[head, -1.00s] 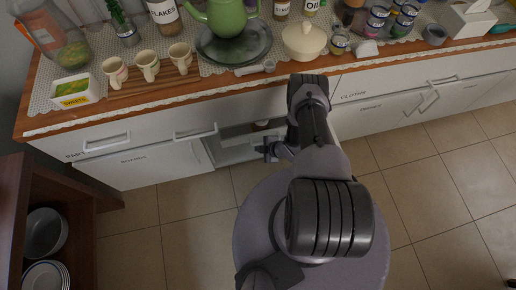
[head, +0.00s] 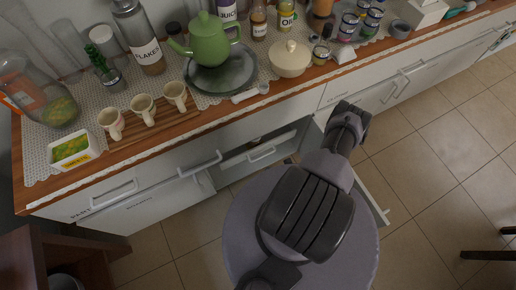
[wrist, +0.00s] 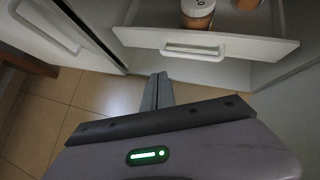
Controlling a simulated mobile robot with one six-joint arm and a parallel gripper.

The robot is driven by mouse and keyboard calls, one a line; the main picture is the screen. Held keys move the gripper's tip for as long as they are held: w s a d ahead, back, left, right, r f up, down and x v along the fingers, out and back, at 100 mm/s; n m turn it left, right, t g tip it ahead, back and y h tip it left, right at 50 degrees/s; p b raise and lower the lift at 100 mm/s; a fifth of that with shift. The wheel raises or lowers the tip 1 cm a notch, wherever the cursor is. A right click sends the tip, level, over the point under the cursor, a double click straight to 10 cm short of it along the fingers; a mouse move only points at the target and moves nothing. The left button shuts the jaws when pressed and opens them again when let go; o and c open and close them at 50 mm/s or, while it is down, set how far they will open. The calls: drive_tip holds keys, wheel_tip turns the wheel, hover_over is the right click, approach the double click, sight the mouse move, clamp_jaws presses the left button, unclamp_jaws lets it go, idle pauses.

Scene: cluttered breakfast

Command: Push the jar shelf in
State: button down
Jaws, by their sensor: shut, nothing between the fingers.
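The jar shelf (wrist: 210,44) is a white pull-out with a bar handle (wrist: 190,51) in the wrist view. It appears partly out of its cabinet. A jar with an orange-brown lower part (wrist: 198,12) stands in it, with part of another (wrist: 247,4) beside it. The shelf front also shows in the head view (head: 262,156), low in the open cabinet. My gripper (wrist: 162,78) is shut and empty, below and slightly left of the shelf handle in the wrist picture, apparently apart from the front. My fingers are hidden in the head view.
An open white cabinet door (head: 371,190) stands out at the right, near my arm. Another white panel with a handle (wrist: 50,30) is at the left in the wrist view. The counter (head: 225,115) above is crowded with cups, a teapot and bottles.

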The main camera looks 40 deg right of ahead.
sight(266, 145)
drive_tip(key=d+m+h, duration=0.4)
drive_tip(key=d, duration=0.2)
drive_tip(key=b+x, duration=0.5)
drive_tip(key=x, duration=0.5)
drive_tip(key=shift+s+d+b, duration=0.15)
drive_tip(key=shift+b, duration=0.25)
drive_tip(key=w, duration=0.1)
drive_tip(key=w+b, duration=0.1)
drive_tip(key=shift+w+d+r, duration=0.15)
drive_tip(key=shift+w+d, duration=0.2)
drive_tip(key=shift+w+d+r+m, duration=0.15)
drive_tip(key=shift+w+m, duration=0.15)
drive_tip(key=shift+w, duration=0.35)
